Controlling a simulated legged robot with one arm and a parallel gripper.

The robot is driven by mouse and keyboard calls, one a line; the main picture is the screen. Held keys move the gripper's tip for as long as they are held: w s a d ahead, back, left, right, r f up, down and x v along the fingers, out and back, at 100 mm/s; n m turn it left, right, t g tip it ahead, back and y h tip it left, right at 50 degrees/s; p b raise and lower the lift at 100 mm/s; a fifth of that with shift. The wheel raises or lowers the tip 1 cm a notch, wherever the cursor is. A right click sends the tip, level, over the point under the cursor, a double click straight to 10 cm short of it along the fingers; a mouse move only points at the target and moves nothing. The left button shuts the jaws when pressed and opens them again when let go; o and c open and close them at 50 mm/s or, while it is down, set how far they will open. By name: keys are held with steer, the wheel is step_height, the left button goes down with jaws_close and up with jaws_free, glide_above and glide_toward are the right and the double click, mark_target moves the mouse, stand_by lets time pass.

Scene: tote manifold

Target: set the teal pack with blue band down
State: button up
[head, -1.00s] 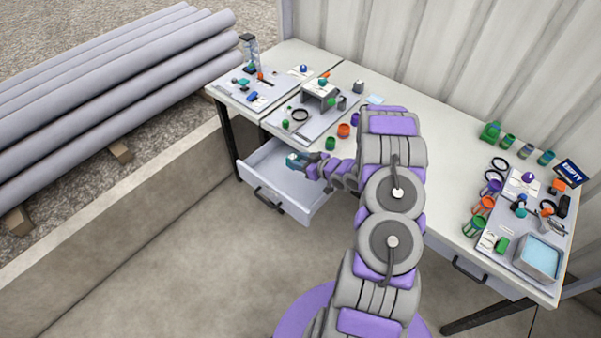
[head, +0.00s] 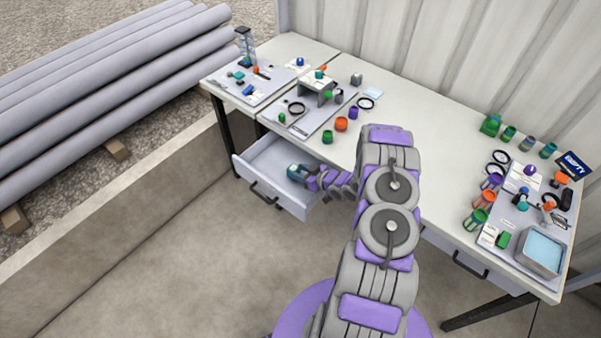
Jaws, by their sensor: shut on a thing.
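My gripper (head: 306,173) is shut on the teal pack (head: 294,171) over the right part of the open drawer. Only a small teal and blue piece of the pack shows at the jaws; the rest is hidden by my gripper. The open drawer (head: 259,181) is pale grey, pulled out from under the bench, and its visible floor looks empty. I cannot tell whether the pack touches the drawer floor.
The bench (head: 425,150) has a clear middle. Boards with small parts lie left; a grey tub (head: 540,251) and cups crowd the right end.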

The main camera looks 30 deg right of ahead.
steer(key=shift+d+f, duration=0.1)
steer(key=shift+d, duration=0.15)
steer(key=shift+a+f, duration=0.4)
steer(key=o, duration=1.1)
steer(key=shift+d+f, duration=0.1)
steer(key=shift+d, duration=0.05)
steer(key=shift+r, duration=0.45)
steer(key=p+v, duration=0.1)
steer(key=v, duration=0.5)
steer(key=p+v, duration=0.1)
steer(key=v, duration=0.5)
steer(key=shift+r, duration=0.25)
